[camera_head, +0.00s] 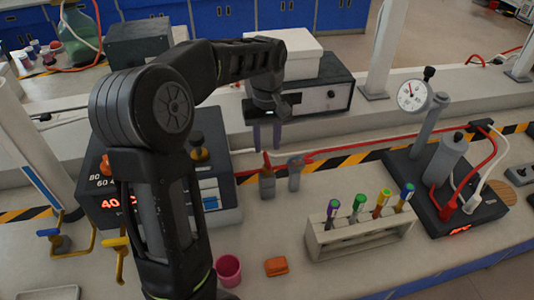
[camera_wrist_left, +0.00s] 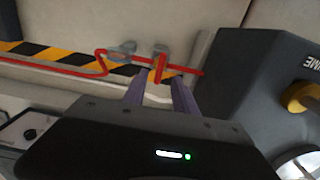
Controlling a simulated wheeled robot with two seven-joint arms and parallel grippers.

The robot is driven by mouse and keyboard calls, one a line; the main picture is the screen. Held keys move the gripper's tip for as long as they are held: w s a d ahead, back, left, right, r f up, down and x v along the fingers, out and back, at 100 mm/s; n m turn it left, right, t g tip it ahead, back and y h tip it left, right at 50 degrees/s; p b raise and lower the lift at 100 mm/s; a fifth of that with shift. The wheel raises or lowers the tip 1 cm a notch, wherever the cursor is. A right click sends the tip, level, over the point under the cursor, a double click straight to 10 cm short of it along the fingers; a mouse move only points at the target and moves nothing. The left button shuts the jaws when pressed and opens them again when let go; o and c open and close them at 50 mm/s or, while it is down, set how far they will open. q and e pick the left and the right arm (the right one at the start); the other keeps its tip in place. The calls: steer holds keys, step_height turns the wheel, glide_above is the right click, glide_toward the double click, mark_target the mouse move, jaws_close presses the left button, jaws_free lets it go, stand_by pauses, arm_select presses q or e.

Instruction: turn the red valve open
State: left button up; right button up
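The red valve (camera_head: 267,162) has a thin red lever on a grey body and stands on the bench behind the test-tube rack. In the left wrist view its lever (camera_wrist_left: 160,64) shows just beyond the gap between my fingertips. A grey-handled valve (camera_head: 294,163) stands close to its right in the head view. My left gripper (camera_head: 267,146) points down above the red valve, with its two fingers apart and nothing between them. The fingers also show in the left wrist view (camera_wrist_left: 159,84). Contact with the lever is not visible. My right gripper is not in view.
A red hose (camera_head: 345,152) runs along the bench near a black-yellow striped edge. A test-tube rack (camera_head: 360,234) stands in front. A box with a red display (camera_head: 218,178) is to the left. A pink cup (camera_head: 229,271) and an orange block (camera_head: 276,266) sit nearer.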

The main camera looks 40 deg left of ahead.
mark_target(267, 159)
arm_select(q)
step_height(267, 159, down, 5)
steer(key=shift+p, duration=0.3)
jaws_close()
stand_by(0.5)
